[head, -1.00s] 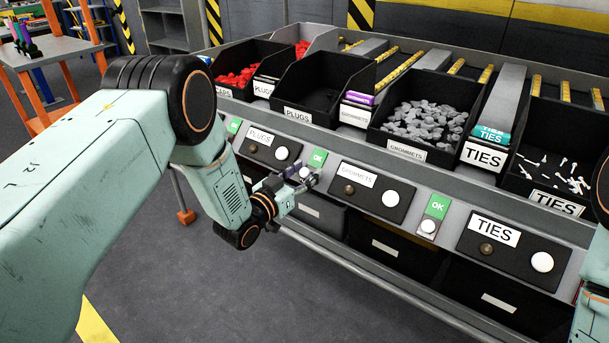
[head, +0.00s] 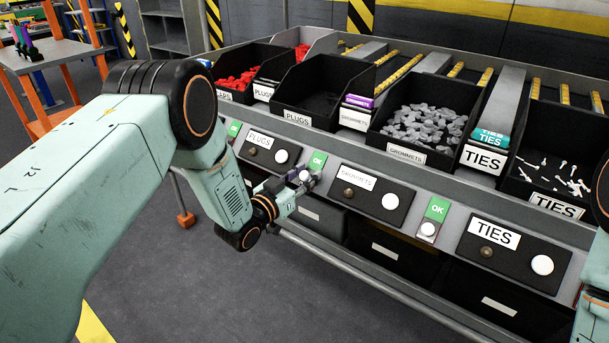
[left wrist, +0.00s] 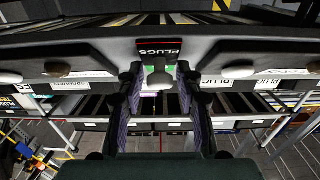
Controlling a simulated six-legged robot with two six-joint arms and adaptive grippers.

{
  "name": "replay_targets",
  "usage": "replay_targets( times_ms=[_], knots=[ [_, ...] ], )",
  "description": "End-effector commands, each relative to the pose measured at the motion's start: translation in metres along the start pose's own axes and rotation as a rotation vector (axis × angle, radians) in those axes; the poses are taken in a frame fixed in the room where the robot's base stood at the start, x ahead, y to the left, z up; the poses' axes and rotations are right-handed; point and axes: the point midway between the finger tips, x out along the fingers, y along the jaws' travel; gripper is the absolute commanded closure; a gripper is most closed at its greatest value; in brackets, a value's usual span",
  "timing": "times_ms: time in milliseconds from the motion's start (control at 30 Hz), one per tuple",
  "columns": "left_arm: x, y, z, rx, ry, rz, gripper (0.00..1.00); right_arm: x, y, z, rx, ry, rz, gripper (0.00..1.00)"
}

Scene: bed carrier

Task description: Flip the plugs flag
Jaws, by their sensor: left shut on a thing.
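The plugs flag is a small plate with a green OK face (head: 317,161) on the sloped front rail, right of the PLUGS panel (head: 267,148). A pale round knob (left wrist: 159,79) sits at its lower end. My left gripper (head: 305,180) is at this knob and shut on it, hiding part of it in the head view. In the left wrist view, the two fingers of the left gripper (left wrist: 159,88) stand either side of the knob, with green behind it and a dark PLUGS label (left wrist: 158,52) above. My right gripper is not in view.
Black bins stand above the rail, including the grommets bin (head: 425,125) and ties bin (head: 555,170). The GROMMETS panel (head: 370,193) with its white button is just right of my left gripper. Another green OK flag (head: 437,209) is farther right. Open floor lies in front.

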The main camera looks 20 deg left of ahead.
Motion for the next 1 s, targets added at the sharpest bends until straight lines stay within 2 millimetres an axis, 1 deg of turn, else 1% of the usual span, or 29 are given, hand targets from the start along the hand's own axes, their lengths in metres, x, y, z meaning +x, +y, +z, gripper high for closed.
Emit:
replay_targets(
  times_ms=[167,367,467,767,800,900,1000],
  knots=[
    [0.002,0.000,-0.003,0.001,0.003,0.000,1.00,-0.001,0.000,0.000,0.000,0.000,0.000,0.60],
    [0.025,0.001,-0.028,0.003,0.006,0.002,1.00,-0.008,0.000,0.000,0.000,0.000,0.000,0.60],
    [0.034,0.000,-0.035,0.002,0.004,0.001,1.00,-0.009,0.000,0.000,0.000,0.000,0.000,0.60],
    [0.037,0.000,-0.039,0.002,0.009,0.000,1.00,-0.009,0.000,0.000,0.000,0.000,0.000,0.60],
    [0.037,0.000,-0.040,0.002,0.010,0.000,0.64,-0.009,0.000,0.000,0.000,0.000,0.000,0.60],
    [0.037,0.000,-0.039,0.002,0.009,0.000,0.55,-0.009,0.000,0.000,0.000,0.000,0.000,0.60],
    [0.036,0.000,-0.038,0.001,0.006,0.000,0.55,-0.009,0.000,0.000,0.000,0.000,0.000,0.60]
  ],
)
